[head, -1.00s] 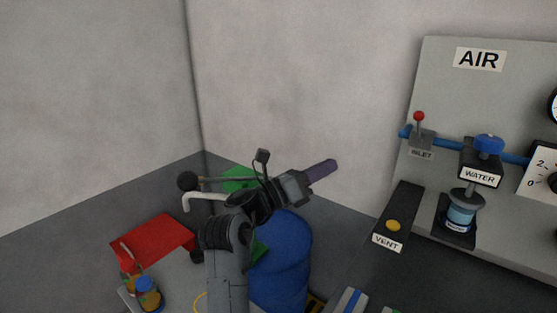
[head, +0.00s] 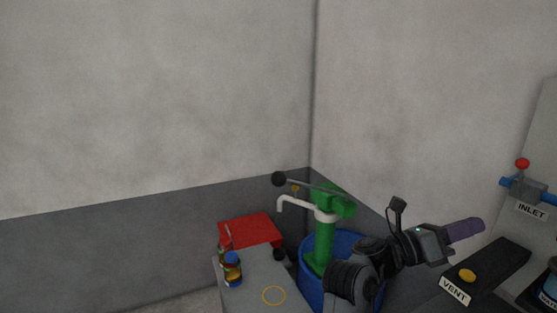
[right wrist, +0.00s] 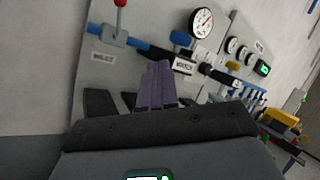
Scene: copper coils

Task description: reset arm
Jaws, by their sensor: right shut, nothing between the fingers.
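My right gripper (head: 466,230) has purple fingers and sits at the right in the head view. It is shut and empty, pointing right, in front of the wall near the vent panel. In the right wrist view its fingers (right wrist: 157,86) are together, with the grey air panel behind them. It appears apart from the panel, though the exact distance is hard to tell. My left gripper is not in view.
A vent block with a yellow button (head: 467,276) and red-knobbed inlet valve (head: 522,164) are at the right.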

